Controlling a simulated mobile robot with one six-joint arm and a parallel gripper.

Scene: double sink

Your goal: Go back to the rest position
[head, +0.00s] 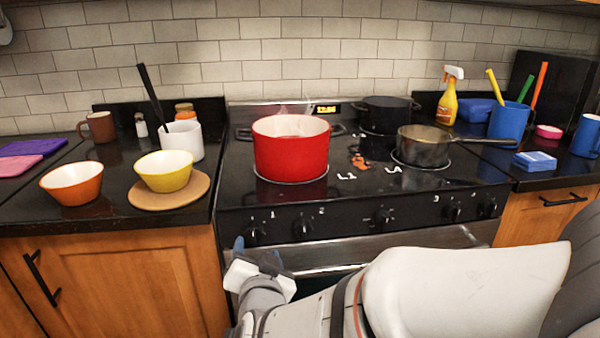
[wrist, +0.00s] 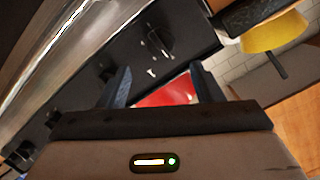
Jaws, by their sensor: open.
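My gripper (head: 241,246) is low in front of the stove's left control knobs, near the front panel. In the wrist view its two dark fingers (wrist: 162,82) are spread apart with nothing held between them. The red pot (wrist: 166,93) shows in the gap behind the fingers. A stove knob (wrist: 158,42) shows just above them in that picture. In the head view my arm reaches in from the lower right and covers part of the oven front.
The red pot (head: 291,152) steams on the stove's front left burner; a grey pan (head: 424,150) sits at right. An orange bowl (head: 72,184) and a yellow bowl (head: 164,172) on a round board (head: 140,197) stand on the left counter. A blue cup (head: 508,120) holds utensils at right.

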